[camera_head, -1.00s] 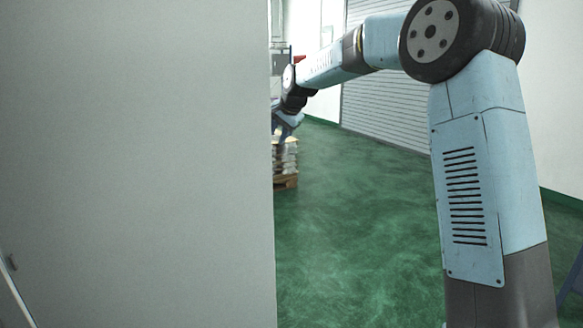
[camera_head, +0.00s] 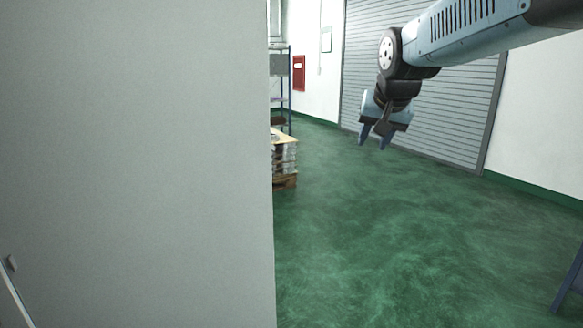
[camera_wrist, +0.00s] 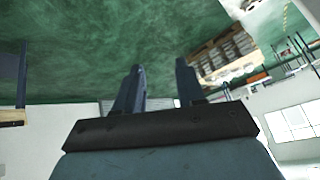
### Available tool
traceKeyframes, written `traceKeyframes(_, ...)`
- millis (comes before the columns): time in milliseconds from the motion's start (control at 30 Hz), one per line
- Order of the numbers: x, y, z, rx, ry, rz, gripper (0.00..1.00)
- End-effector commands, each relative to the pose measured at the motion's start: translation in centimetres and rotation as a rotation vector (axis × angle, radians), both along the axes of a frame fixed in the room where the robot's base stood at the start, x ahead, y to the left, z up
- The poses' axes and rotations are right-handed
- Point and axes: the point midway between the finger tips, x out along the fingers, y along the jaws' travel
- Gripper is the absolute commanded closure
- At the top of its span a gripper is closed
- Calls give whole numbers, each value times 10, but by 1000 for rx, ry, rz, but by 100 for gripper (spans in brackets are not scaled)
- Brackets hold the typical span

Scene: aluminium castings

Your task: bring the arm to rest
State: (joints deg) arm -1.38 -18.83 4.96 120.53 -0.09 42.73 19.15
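My arm reaches in from the upper right of the head view. My gripper (camera_head: 375,138) hangs from its end, fingers pointing down, in front of the grey roller shutter and above the green floor. In the wrist view my gripper (camera_wrist: 160,82) shows two fingers set apart with a clear gap and nothing between them.
A large pale panel (camera_head: 135,160) fills the left of the head view. A loaded pallet (camera_head: 284,181) stands partly behind its edge, with a shelf rack (camera_head: 288,95) beyond. A blue metal leg (camera_head: 570,280) is at lower right. The green floor (camera_head: 400,230) between is clear.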

Motion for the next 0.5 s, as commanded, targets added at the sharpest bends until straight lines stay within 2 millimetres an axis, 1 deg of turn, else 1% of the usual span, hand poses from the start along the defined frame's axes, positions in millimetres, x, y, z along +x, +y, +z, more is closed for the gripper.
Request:
traceKeyframes(33, -21, -7, -4, -16, 6, 10, 61)
traceKeyframes(167, -68, -21, -19, -58, 32, 45, 61)
traceKeyframes(300, -117, -35, -40, -95, 62, 84, 61)
traceKeyframes(400, -149, -43, -57, -119, 81, 113, 61)
traceKeyframes(500, -175, -48, -72, -135, 98, 138, 61)
